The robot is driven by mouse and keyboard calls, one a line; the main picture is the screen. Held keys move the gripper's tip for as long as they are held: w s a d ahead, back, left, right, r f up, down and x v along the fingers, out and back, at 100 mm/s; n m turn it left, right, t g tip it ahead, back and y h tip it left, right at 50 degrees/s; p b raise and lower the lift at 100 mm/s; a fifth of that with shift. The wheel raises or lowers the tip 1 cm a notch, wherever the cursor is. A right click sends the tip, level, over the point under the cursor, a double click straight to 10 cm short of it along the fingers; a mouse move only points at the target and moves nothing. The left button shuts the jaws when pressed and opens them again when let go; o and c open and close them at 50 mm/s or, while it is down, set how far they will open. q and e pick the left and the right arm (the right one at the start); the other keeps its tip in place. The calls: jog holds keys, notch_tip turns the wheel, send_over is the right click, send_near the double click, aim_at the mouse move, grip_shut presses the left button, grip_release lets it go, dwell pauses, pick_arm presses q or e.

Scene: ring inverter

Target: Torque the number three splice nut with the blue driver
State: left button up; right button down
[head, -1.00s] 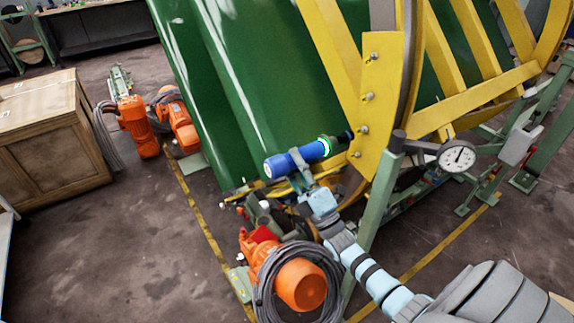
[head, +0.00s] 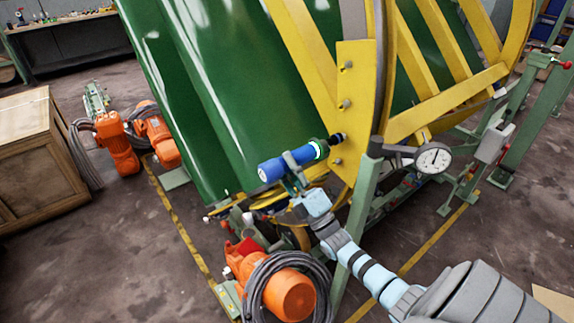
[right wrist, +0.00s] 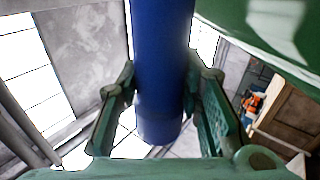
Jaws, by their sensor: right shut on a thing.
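The blue driver (head: 286,163) has a blue body, a dark green collar with a lit ring and a black socket tip. My right gripper (head: 297,176) is shut on its body; the right wrist view shows the blue body (right wrist: 161,75) between the green fingers (right wrist: 160,110). The driver points right and slightly up. The yellow splice plate carries three nuts in a column: top (head: 348,65), middle (head: 346,104) and lowest (head: 337,161). The socket tip overlaps the plate's left edge between the middle and lowest nuts; contact cannot be told. No number labels are readable. My left gripper is out of view.
The yellow ring frame (head: 448,106) encloses a large green drum (head: 200,90). A dial gauge (head: 433,158) on a green post stands right of the plate. An orange motor with coiled cable (head: 290,293) sits below the driver. A wooden crate (head: 40,160) is far left.

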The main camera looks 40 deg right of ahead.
aim_at(270, 171)
jog(key=shift+d+r+b, duration=0.1)
jog(key=shift+d+b, duration=0.3)
jog(key=shift+d, duration=0.7)
dwell(1.2)
jog(key=shift+d, duration=0.1)
dwell(0.8)
dwell(0.8)
jog(key=shift+a+p, duration=0.65)
jog(key=shift+a, duration=0.35)
jog(key=shift+a+p, duration=0.35)
jog(key=shift+a, duration=1.1)
